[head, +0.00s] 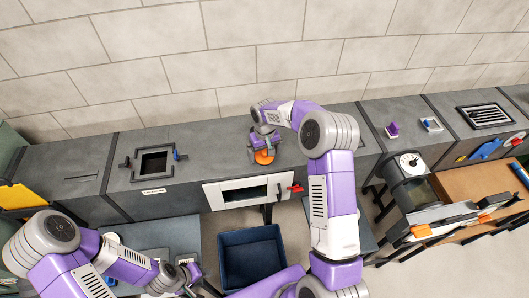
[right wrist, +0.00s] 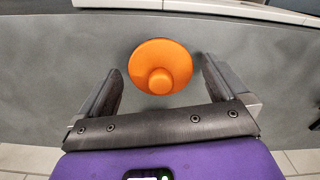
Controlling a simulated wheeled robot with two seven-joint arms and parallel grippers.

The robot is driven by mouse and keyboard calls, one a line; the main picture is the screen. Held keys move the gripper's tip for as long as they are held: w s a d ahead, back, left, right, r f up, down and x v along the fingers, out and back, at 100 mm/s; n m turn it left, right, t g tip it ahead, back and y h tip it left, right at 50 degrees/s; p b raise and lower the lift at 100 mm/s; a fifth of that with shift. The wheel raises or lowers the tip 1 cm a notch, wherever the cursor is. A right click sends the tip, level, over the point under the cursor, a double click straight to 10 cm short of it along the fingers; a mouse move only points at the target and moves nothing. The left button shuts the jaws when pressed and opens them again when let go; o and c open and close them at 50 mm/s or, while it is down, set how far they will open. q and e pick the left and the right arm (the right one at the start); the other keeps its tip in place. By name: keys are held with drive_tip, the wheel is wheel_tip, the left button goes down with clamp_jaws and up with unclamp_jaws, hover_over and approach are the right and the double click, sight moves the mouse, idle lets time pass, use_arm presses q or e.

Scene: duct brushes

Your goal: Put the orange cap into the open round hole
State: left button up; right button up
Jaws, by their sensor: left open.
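The orange cap (head: 264,157) is a round disc with a raised knob, at the top of the grey duct near its middle. In the right wrist view the cap (right wrist: 160,66) lies between the two fingers of my right gripper (right wrist: 161,72), with a gap on each side. The right gripper (head: 265,143) is open and over the cap in the head view. My left gripper (head: 188,276) is open at the lower left, far from the cap. No open round hole shows clearly; I cannot tell whether one lies under the cap or arm.
A square opening (head: 154,163) with clamps is in the duct on the left. A white-framed opening (head: 248,190) with a red handle is on the front face. A dark blue bin (head: 251,257) stands below. A wooden bench (head: 470,190) with tools is at the right.

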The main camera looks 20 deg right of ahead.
drive_tip(key=shift+r, duration=3.85)
